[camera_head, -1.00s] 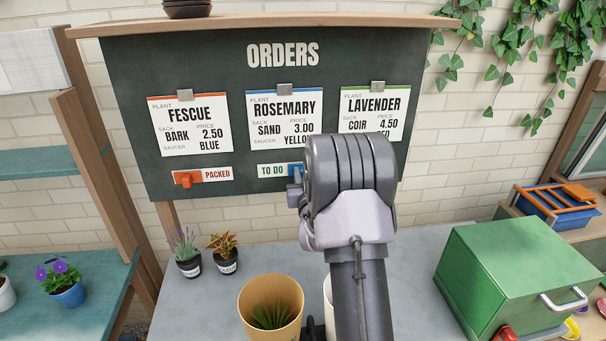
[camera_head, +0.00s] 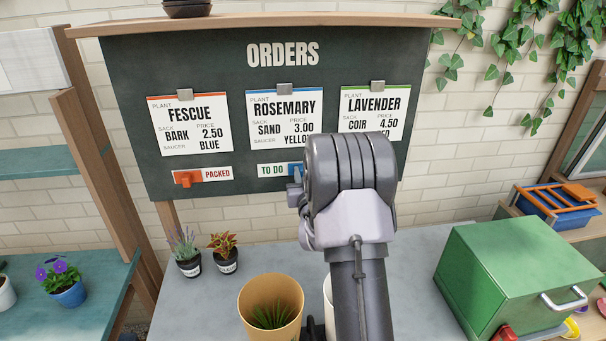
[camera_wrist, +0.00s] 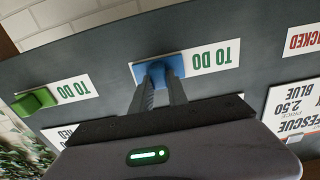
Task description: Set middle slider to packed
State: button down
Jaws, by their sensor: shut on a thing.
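The middle slider under the Rosemary card is blue. In the head view its blue plate (camera_head: 295,168) sits at the right end of its strip, and the words TO DO (camera_head: 270,170) show to the left of it. In the wrist view, which is upside down, my gripper (camera_wrist: 160,80) is shut on the blue slider knob (camera_wrist: 158,68), one finger on each side. The TO DO label shows beside it there, and no PACKED label shows on this strip. In the head view my wrist hides the fingertips.
The left slider's orange knob (camera_head: 187,179) sits left of a visible PACKED label. The green slider (camera_wrist: 35,101) shows TO DO. Potted plants (camera_head: 188,262), a tan pot (camera_head: 270,305) and a green box (camera_head: 515,265) stand on the counter below the orders board (camera_head: 283,85).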

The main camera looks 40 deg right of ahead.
dwell(0.4)
jog(key=w+a+b, duration=0.1)
jog(key=a+b, duration=0.1)
jog(key=w+a+b, duration=0.3)
jog(key=a, duration=0.2)
jog(key=shift+w+f+b, duration=0.1)
jog(key=shift+w+b, duration=0.05)
jog(key=shift+b, duration=0.25)
jog(key=shift+w+a, duration=0.15)
jog(key=shift+a, duration=0.1)
jog(key=shift+r, duration=0.2)
jog(key=c, duration=1.3)
grip_release()
jog(key=shift+w+a, duration=0.1)
jog(key=shift+a, duration=0.05)
jog(key=v, duration=0.7)
jog(key=shift+s, duration=0.3)
